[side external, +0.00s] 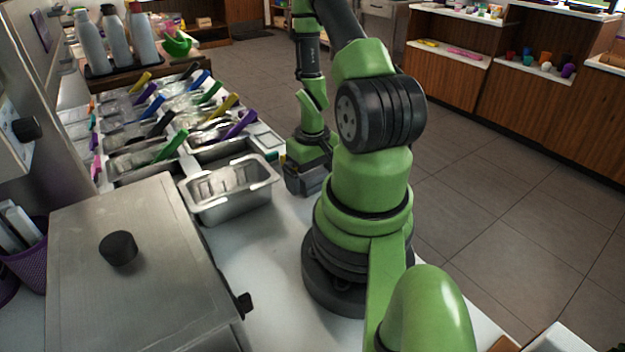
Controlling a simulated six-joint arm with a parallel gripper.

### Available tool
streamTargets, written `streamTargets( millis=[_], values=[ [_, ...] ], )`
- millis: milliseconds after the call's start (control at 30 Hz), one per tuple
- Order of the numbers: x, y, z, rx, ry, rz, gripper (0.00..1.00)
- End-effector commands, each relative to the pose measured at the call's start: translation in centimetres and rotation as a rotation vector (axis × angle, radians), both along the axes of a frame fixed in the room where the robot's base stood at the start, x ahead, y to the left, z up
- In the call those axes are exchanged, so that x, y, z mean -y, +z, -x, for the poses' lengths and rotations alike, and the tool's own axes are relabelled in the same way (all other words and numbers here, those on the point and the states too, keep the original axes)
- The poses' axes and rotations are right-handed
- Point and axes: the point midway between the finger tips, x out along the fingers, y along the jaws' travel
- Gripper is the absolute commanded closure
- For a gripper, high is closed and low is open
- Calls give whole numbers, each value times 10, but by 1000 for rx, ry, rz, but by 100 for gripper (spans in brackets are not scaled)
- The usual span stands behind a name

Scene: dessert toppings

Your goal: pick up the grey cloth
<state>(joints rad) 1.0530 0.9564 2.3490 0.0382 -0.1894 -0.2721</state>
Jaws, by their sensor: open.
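I cannot make out a grey cloth in the side external view. My gripper (306,180) hangs at the end of my green arm, just right of an empty metal pan. Its dark body shows low over the right side of the counter. Its fingertips are hard to make out, partly behind my own arm. It is open, and I see nothing held in it.
The empty metal pan (229,190) stands in front of topping bins with coloured handles (171,146). A steel box with a black knob (118,248) fills the lower left. Bottles (115,40) stand at the back left. The white counter (262,262) is clear between box and arm.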

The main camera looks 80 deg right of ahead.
Motion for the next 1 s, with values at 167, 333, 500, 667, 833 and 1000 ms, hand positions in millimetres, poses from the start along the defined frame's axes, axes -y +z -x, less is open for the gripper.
streamTargets(
  millis=[167,333,500,667,833,1000],
  values=[
    [0,0,0,0,0,0,4],
    [0,0,0,0,0,0,43],
    [0,0,0,0,0,0,58],
    [0,1,0,0,0,0,58],
    [1,7,0,1,0,2,58],
    [1,27,0,2,0,5,58]
  ],
)
